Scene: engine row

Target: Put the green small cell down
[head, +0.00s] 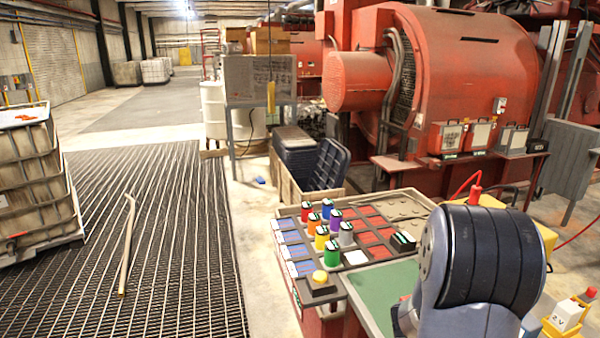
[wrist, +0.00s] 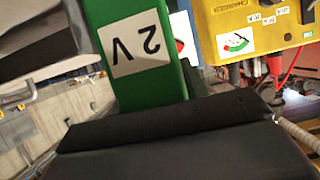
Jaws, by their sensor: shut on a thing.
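The green small cell (wrist: 140,45) is close up in the wrist view, with a white label reading "2 V". My gripper (wrist: 155,108) is shut on it; the dark jaw covers its lower part. The cell looks tilted in this view, and what lies under it is hidden. In the head view my arm stands at the right front, and the gripper and held cell are hidden behind it. Another green cell (head: 331,256) stands on the board (head: 380,255), near its front left.
Red, blue, orange, purple, yellow and grey cells stand on the board's left half. A green mat (head: 385,295) lies in front. A yellow charger (wrist: 255,30) with a gauge is close behind the held cell.

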